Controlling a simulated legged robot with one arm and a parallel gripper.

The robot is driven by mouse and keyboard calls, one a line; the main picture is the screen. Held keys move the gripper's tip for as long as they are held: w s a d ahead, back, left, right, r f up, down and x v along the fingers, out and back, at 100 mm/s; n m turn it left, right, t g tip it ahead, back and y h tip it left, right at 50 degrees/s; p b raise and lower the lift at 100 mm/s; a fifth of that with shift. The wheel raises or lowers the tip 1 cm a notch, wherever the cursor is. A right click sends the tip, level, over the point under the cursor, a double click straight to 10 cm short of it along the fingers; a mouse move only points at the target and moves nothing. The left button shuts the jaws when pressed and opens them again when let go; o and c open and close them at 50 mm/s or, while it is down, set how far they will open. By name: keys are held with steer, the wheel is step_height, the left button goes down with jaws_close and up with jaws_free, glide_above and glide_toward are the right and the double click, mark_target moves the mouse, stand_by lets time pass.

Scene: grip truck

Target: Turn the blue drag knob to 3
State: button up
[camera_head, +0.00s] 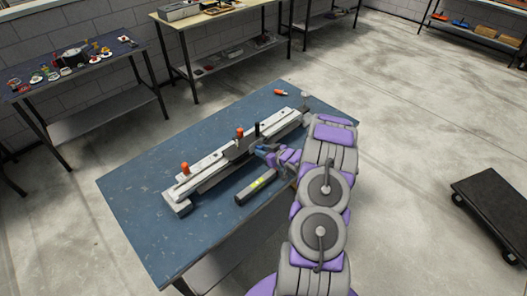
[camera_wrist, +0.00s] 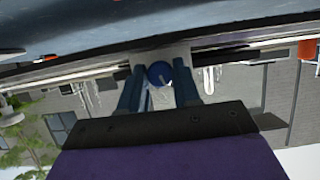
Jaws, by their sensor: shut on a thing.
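The blue drag knob (camera_wrist: 159,70) shows as a round blue face in the wrist view. My gripper (camera_wrist: 160,82) has one dark finger on each side of it and is shut on it. A pale line shows on or just before the knob's face; no numbers can be read. In the head view my gripper (camera_head: 263,151) reaches the near side of the long grey-white machine (camera_head: 211,170) on the blue table (camera_head: 138,195). The knob cannot be clearly told from the fingers there.
Orange-capped parts (camera_head: 240,132) stand on the machine. A dark grey block with a yellow label (camera_head: 257,186) lies close to my gripper, on its near side. A small orange item (camera_head: 281,92) lies near the table's far edge. A black cart (camera_head: 495,207) stands on the floor at right.

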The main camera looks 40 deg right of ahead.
steer(key=c, duration=0.3)
